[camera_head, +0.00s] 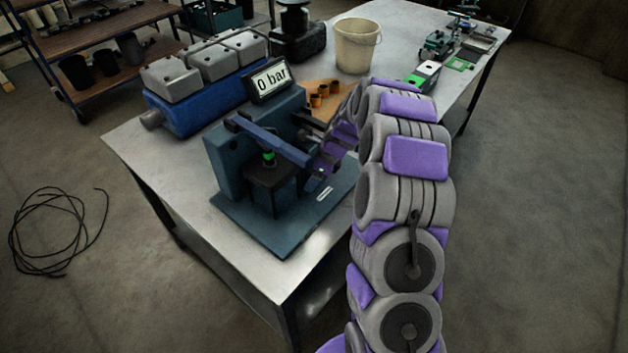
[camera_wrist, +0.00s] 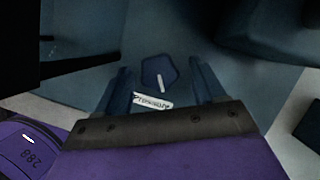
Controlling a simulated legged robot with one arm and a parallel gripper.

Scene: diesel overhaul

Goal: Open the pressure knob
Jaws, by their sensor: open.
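The pressure knob (camera_wrist: 157,73) is a dark blue, roughly pentagonal knob with a white line on it, seen in the wrist view. A white label (camera_wrist: 152,101) reading "Pressure" lies just below it. My gripper (camera_wrist: 160,76) is open, with one finger to the left and one to the right of the knob; I cannot tell whether they touch it. The blue test stand (camera_head: 230,165) stands on the table with a display (camera_head: 270,80) reading "0 bar". In the head view my arm hides the knob.
A blue engine block with grey covers (camera_head: 200,92) lies behind the stand. A cream bucket (camera_head: 357,48) and a wooden board with copper-coloured parts (camera_head: 325,98) are further back. The metal table (camera_head: 140,150) has bare room at its left. A blue lever bar (camera_head: 270,140) crosses the stand.

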